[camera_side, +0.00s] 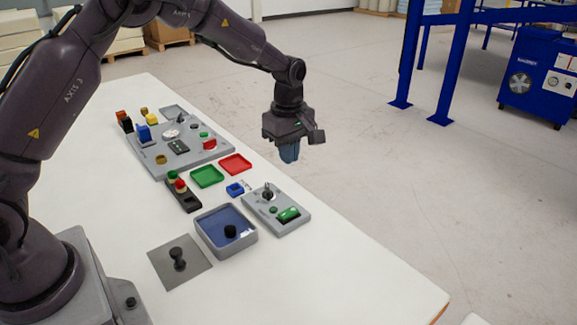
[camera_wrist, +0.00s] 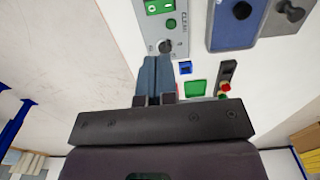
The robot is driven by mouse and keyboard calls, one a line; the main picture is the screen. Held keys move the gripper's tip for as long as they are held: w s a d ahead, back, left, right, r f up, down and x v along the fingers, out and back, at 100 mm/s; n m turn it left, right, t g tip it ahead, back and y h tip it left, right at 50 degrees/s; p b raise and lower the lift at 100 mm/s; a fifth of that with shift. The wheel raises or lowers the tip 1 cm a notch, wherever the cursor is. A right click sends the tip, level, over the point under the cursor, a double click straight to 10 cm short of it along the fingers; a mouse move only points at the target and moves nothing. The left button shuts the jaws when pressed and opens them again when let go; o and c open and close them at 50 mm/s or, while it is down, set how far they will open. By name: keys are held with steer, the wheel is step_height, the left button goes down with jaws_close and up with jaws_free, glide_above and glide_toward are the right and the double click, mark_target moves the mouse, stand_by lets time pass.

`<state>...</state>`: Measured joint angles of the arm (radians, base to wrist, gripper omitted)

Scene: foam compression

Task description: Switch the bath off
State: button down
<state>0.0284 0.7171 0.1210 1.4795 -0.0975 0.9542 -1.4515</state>
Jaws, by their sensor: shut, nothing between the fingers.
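A grey control box (camera_side: 298,222) stands to the right of the bath, a grey tray (camera_side: 208,243) with blue inside. The box carries a knob (camera_side: 267,193), a small round green button (camera_side: 273,210) and a lit green panel (camera_side: 289,215). In the wrist view the knob (camera_wrist: 165,46) is just beyond the fingertips, with the green button (camera_wrist: 171,22) and green panel (camera_wrist: 158,6) above it. A black round piece (camera_side: 230,231) is in the bath. My gripper (camera_side: 289,158) is shut and empty, raised above and behind the box; its fingers (camera_wrist: 154,60) point down.
A grey plate with a black knobbed piece (camera_side: 178,258) lies front left. A black holder (camera_side: 183,193), green tray (camera_side: 207,177), red tray (camera_side: 235,164) and small blue block (camera_side: 235,189) are nearby. A crowded grey board (camera_side: 215,155) is farther back. The table's right front is clear.

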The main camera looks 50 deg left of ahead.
mark_target(283, 213)
steer(key=shift+r, duration=0.1)
steer(key=shift+s+a, duration=0.15)
steer(key=shift+s, duration=0.45)
step_height(283, 213, down, 14)
steer(key=shift+f, duration=0.1)
stand_by(0.5)
steer(key=shift+s, duration=0.1)
steer(key=shift+f, duration=0.2)
